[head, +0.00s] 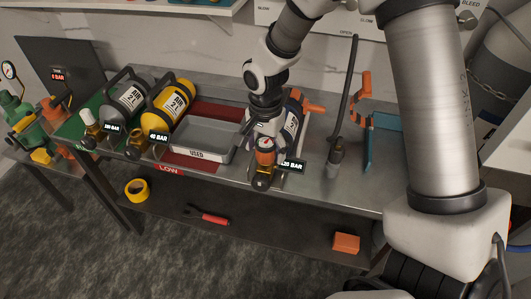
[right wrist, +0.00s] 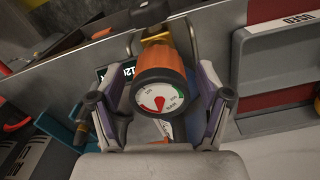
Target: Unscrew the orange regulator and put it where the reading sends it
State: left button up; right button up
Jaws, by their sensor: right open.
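The orange regulator (head: 265,155) with a round gauge sits on a brass valve (head: 262,180) at the front of a dark cylinder (head: 292,122) tagged 120 BAR. My right gripper (head: 266,141) is at the regulator, partly covering it and the cylinder. In the right wrist view the regulator (right wrist: 162,62) lies between the spread fingers of my open right gripper (right wrist: 165,92), with its dial facing the camera. The dial has a red mark and a green part; the exact reading is too small to tell. My left gripper is not in view.
A grey tray marked USED (head: 197,154) stands left of the regulator on a red LOW zone (head: 168,169). A black hose wand (head: 340,110) and blue stand (head: 385,140) are right.

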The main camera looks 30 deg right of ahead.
jog(key=c, duration=1.3)
jog(key=n+p, duration=0.2)
jog(key=r+n+p, duration=0.1)
jog(key=p, duration=0.1)
jog(key=shift+s+r+n, duration=0.1)
jog(key=shift+n, duration=0.3)
jog(key=n+p, duration=0.7)
jog(key=n, duration=0.2)
jog(key=n+p, duration=1)
jog(key=n, duration=0.3)
jog(key=shift+p, duration=0.35)
jog(key=shift+f+n, duration=0.3)
jog(key=shift+n, duration=0.5)
jog(key=shift+f, duration=0.25)
jog(key=o, duration=1.3)
